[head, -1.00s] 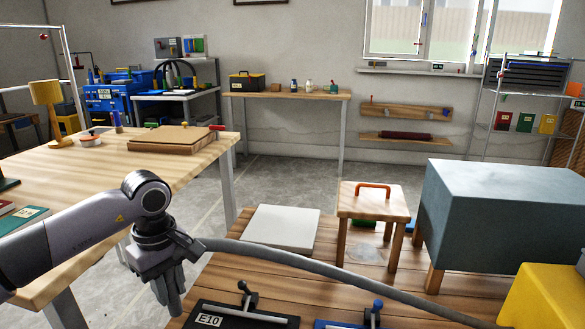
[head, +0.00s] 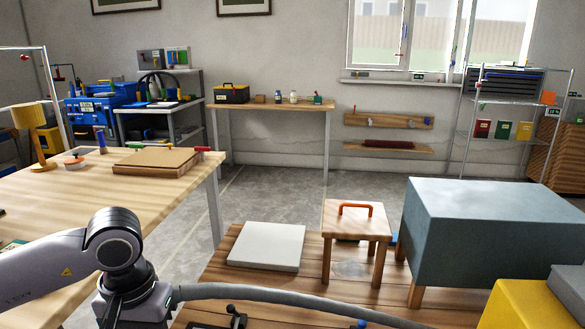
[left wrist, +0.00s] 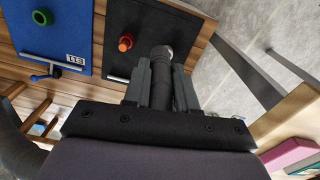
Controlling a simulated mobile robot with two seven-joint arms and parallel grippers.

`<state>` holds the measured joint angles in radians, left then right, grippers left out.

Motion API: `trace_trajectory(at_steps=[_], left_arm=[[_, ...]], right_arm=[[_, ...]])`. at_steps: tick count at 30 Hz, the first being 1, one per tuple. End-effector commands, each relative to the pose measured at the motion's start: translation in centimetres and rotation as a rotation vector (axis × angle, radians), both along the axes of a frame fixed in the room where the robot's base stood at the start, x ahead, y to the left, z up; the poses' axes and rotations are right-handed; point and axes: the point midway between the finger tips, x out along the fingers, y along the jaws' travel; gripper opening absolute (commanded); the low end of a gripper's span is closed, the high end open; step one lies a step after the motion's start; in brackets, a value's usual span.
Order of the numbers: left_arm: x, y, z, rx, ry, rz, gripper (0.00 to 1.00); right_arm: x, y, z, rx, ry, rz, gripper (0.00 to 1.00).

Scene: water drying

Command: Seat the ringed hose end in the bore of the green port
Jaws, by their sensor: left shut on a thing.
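My left gripper (left wrist: 161,88) is shut on the grey hose (left wrist: 162,92) just behind its ringed end (left wrist: 162,54). In the left wrist view the ringed end lies over a black panel, right of an orange-red port (left wrist: 126,42). The green port (left wrist: 41,17) is on a blue panel (left wrist: 50,40) at the upper left, apart from the hose end. In the head view the grey hose (head: 262,291) runs right from my left wrist; the fingertips and both ports are out of frame. My right gripper is not in view.
A white slab (head: 268,246), a small wooden stool (head: 355,224) and a large grey-blue box (head: 480,232) stand on the wooden bench behind the hose. A yellow block (head: 525,305) is at the lower right.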

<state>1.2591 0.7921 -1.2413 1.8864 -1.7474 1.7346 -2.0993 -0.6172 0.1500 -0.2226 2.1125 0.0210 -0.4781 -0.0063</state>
Motion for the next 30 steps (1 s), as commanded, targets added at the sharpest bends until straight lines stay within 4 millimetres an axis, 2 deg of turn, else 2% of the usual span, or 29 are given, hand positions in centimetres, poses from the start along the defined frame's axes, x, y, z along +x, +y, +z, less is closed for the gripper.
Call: trace_trajectory(at_steps=[1,18,24,30], left_arm=[[0.0,0.0,1.9,-0.001,0.000,0.000,0.00],[0.0,0.0,11.3,0.000,0.000,0.001,0.00],[0.0,0.0,13.7,0.000,0.000,0.001,0.00],[0.0,0.0,14.7,0.000,0.000,0.001,0.00]], right_arm=[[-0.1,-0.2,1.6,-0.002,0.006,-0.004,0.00],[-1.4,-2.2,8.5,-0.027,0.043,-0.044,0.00],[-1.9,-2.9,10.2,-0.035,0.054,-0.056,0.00],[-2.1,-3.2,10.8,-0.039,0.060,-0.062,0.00]])
